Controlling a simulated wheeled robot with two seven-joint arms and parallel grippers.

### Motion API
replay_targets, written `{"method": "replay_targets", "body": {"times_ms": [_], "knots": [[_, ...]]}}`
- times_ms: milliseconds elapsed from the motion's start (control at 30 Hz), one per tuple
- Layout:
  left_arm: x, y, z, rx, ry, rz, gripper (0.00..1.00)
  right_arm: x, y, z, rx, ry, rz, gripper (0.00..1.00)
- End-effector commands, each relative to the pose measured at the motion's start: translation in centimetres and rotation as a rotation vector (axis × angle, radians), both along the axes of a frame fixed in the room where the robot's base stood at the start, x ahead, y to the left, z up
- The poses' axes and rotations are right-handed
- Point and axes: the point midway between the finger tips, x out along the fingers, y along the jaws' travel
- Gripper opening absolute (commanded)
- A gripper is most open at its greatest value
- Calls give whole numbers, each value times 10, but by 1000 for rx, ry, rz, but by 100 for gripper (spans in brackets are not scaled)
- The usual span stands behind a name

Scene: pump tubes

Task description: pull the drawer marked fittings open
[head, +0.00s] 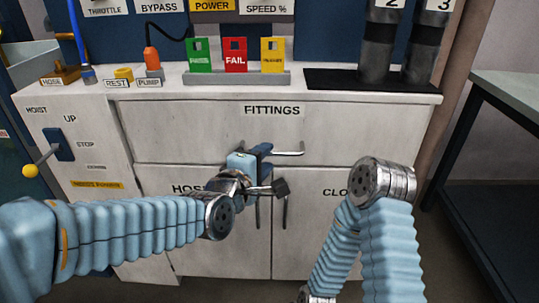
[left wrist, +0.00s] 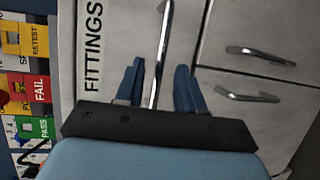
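The drawer marked FITTINGS (head: 200,123) is the wide white drawer at the top of the cabinet front. Its front looks flush with the cabinet, so it is shut. Its metal bar handle (head: 288,153) shows to the right of my left gripper (head: 258,155), which hides part of it. In the left wrist view the handle (left wrist: 164,35) runs between the two blue fingers of my left gripper (left wrist: 160,85). The fingers are apart, with a gap on each side of the bar. My right gripper is not in view; only the bent right arm shows.
Below are two cupboard doors, one marked HOSE and one CLO..., partly hidden, with upright handles (head: 285,213). The counter above holds green, red and yellow tag holders (head: 236,55) and pump tubes (head: 378,48). A dark-framed table (head: 510,90) stands at right.

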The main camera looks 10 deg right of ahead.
Motion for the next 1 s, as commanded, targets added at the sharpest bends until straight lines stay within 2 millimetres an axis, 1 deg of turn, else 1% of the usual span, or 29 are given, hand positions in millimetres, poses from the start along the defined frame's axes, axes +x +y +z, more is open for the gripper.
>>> {"method": "replay_targets", "body": {"times_ms": [33,100,200,367,567,667,833,1000], "knots": [[7,-6,-3,2,1,1,38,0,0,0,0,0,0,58],[15,-12,-4,2,0,1,38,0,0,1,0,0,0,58],[23,-19,-5,1,-1,1,38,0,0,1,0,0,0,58],[29,-23,-7,1,-1,0,38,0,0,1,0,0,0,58],[29,-23,-7,0,0,0,38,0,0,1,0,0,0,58],[28,-23,-7,0,0,0,26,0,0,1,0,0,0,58],[28,-23,-7,0,0,0,0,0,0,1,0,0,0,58],[28,-23,-7,1,1,0,0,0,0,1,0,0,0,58]]}}
